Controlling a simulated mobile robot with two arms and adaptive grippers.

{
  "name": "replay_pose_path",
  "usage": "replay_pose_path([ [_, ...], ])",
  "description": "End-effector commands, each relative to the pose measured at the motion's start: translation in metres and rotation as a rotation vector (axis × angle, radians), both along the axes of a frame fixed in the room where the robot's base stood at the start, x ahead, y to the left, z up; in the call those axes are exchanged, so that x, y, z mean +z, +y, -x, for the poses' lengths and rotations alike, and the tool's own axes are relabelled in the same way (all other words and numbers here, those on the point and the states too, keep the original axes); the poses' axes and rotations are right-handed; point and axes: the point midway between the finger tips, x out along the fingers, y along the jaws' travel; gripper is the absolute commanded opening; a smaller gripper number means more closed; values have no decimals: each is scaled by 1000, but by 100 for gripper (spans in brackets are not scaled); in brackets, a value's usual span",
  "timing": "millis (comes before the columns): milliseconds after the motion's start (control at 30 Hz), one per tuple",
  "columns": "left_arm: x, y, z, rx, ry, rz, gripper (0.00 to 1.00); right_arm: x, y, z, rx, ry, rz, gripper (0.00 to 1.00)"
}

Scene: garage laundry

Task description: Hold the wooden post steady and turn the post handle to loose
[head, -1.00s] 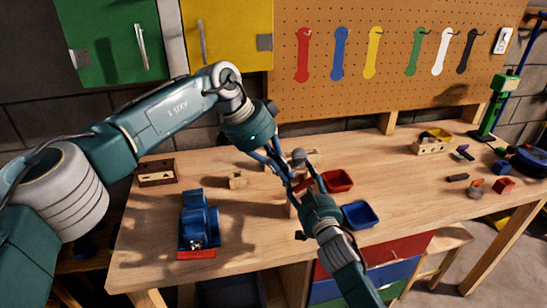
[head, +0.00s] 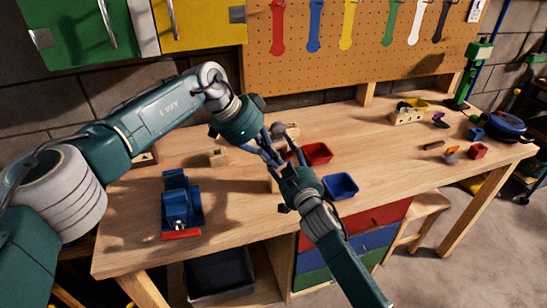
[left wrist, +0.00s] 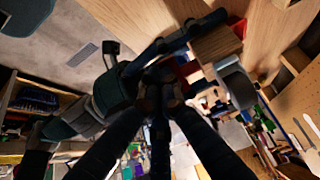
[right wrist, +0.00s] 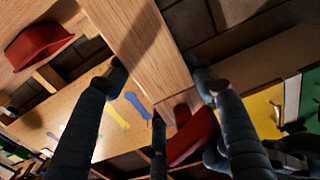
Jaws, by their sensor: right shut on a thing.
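The wooden post stands at the bench's front, mostly hidden by my grippers in the head view. It shows large between my right fingers in the right wrist view (right wrist: 145,45) and its end shows in the left wrist view (left wrist: 216,44). A grey rounded knob (left wrist: 238,88) sits by the post's end. A red part (right wrist: 192,138) lies at the post beyond my right fingers; I cannot tell if it is the handle. My right gripper (right wrist: 158,82) is shut on the post. My left gripper (left wrist: 160,92) is beside the post top, fingertips close together; its grip is unclear.
A red tray (head: 316,153) and blue tray (head: 340,186) stand right of the post. A blue vise-like tool (head: 180,205) and small wooden block (head: 218,157) stand left. The bench between the blue tray and the small parts at right is mostly clear.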

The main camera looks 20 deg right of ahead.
Motion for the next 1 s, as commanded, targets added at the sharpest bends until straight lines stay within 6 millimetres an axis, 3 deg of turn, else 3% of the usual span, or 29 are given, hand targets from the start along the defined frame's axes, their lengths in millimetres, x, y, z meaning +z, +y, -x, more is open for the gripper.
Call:
replay_pose_path([
  [33,-2,2,0,0,1,16,0,-10,-1,1,-4,19,5,18],
  [1000,-9,4,1,-2,1,209,0,-10,-1,1,-3,19,5,18],
])
